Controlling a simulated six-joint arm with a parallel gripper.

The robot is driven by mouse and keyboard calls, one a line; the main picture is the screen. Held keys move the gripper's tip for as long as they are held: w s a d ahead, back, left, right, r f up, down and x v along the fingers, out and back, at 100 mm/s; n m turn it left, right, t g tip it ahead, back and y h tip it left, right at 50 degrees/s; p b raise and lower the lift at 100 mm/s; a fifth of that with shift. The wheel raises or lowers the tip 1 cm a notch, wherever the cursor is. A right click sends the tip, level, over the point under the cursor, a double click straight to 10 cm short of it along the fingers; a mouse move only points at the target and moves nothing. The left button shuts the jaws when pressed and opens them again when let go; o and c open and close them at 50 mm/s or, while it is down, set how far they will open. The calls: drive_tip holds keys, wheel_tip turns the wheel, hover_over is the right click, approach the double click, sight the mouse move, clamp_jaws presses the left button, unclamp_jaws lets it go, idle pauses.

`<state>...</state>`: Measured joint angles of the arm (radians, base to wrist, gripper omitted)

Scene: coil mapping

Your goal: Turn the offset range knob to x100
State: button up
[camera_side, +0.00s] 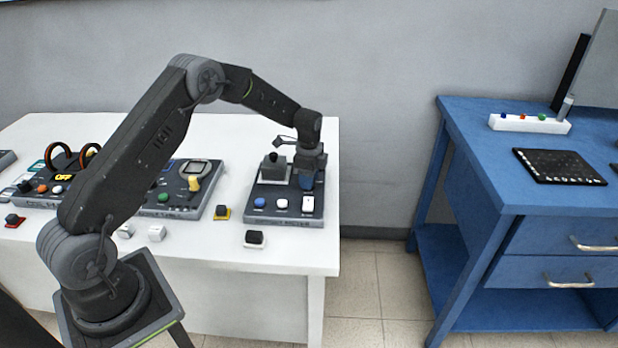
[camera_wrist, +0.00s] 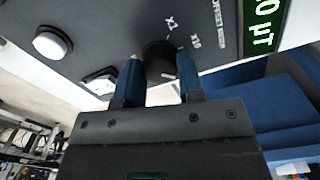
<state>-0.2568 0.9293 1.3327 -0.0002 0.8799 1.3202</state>
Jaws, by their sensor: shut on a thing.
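The offset range knob (camera_wrist: 155,65) is dark and round, on a grey panel in the wrist view. The panel carries printed marks reading x1 and x10 beside the knob; no x100 mark is readable. My gripper (camera_wrist: 160,58) has two blue fingers, one on each side of the knob, shut on it.
Other instruments stand left on the white table (camera_side: 190,262). A blue bench (camera_side: 470,130) stands right, across a gap.

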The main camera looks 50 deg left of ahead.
drive_tip(key=o, duration=0.9)
wheel_tip(320, 180, up, 14)
drive_tip(key=shift+f, duration=0.1)
